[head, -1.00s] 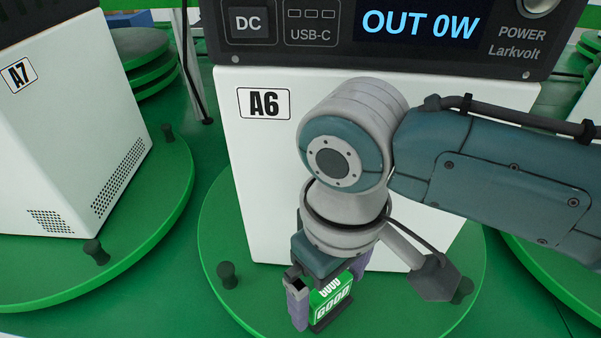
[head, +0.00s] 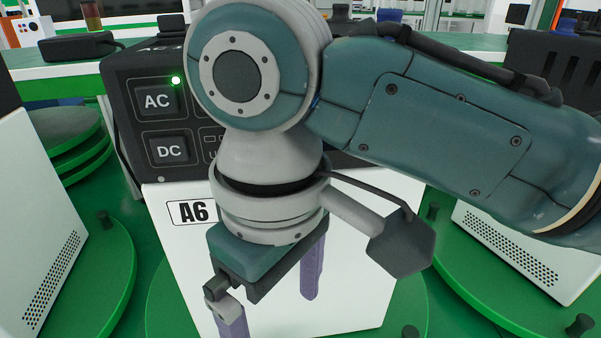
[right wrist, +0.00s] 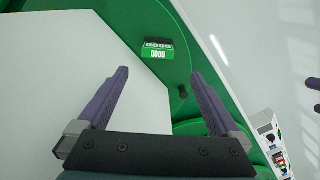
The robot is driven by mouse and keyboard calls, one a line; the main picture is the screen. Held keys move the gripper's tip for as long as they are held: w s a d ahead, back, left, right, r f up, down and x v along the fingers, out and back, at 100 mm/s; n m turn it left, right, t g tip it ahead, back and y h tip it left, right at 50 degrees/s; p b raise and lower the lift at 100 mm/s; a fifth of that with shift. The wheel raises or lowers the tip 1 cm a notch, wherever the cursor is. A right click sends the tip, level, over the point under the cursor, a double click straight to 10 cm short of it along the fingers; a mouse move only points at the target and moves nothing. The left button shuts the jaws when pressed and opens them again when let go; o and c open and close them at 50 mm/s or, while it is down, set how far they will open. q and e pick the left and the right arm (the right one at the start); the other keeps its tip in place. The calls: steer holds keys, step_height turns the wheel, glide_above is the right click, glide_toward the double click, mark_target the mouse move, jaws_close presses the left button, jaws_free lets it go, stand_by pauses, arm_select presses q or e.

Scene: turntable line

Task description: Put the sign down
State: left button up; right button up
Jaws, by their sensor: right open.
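The small green sign (right wrist: 158,52) with white lettering and a dark base shows in the right wrist view. It stands on the green turntable (right wrist: 190,50), close beside the white A6 cabinet (right wrist: 70,65), and nothing is touching it. My right gripper (right wrist: 160,76) is open and empty, its purple fingers apart and clear of the sign. In the head view the right gripper (head: 270,308) hangs in front of the A6 cabinet (head: 185,255). The sign does not show in the head view. My left gripper is not in view.
A black power unit (head: 150,120) with AC and DC buttons and a lit green lamp sits on the A6 cabinet. Neighbouring turntables with white cabinets stand left (head: 50,235) and right (head: 510,250). Short dark pegs (right wrist: 183,92) rise from the turntable rim.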

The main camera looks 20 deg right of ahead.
steer(key=s+a+f+y, duration=0.2)
steer(key=s, duration=0.3)
steer(key=s+d+m+t+h, duration=0.1)
steer(key=s+d+m, duration=0.1)
steer(key=s+d, duration=0.2)
steer(key=s+d+m+t+h, duration=0.1)
steer(key=s+d+t, duration=0.1)
steer(key=d, duration=0.6)
steer(key=shift+s+d+m+t, duration=0.3)
steer(key=shift+s+d+m, duration=0.1)
steer(key=shift+s, duration=0.45)
steer(key=shift+r, duration=0.1)
steer(key=shift+c, duration=0.2)
stand_by(0.6)
